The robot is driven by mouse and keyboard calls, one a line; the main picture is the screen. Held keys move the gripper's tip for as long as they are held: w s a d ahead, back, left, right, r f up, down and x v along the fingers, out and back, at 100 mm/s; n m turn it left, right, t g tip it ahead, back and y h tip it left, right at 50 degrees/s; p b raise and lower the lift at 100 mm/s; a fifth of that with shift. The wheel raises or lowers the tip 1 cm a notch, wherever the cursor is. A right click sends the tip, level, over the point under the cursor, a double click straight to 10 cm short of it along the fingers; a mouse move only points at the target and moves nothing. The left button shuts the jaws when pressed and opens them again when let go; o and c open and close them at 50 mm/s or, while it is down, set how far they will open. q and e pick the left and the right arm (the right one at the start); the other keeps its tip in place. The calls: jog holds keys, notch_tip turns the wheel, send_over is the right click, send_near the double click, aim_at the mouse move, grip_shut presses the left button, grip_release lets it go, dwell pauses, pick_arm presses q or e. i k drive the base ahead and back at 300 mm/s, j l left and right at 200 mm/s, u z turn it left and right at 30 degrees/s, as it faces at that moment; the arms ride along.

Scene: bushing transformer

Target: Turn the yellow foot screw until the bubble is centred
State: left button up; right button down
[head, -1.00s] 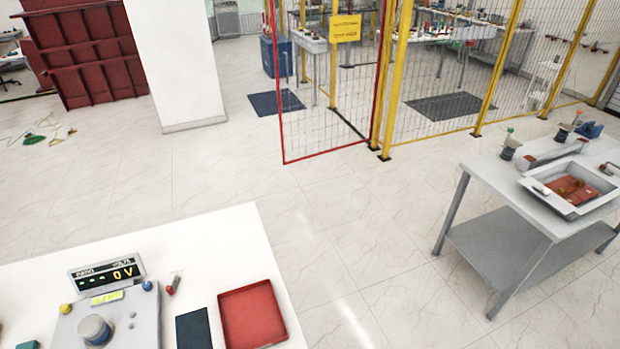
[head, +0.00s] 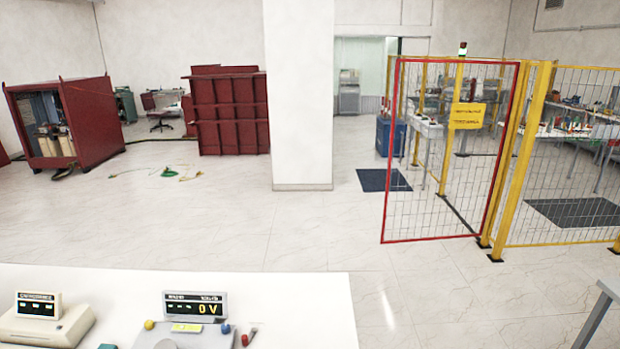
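On the white table in front, a grey instrument (head: 183,336) is cut off by the bottom edge of the head view. A small yellow knob (head: 149,325) shows at its left and a blue knob (head: 226,329) at its right. I cannot tell whether the yellow knob is the foot screw. A yellow-green strip (head: 187,327) lies between them; it is too small to make out a bubble. A display (head: 195,305) behind it reads 0 V. Neither of my grippers is in view.
A beige instrument with a display (head: 42,320) stands left on the white table (head: 300,290). A red item (head: 249,336) lies right of the grey instrument. Beyond are open floor, a white pillar (head: 303,95), red cabinets (head: 229,110) and a yellow-posted mesh fence with a red-framed gate (head: 450,150).

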aim_at(149, 324)
jog(key=u, duration=1.25)
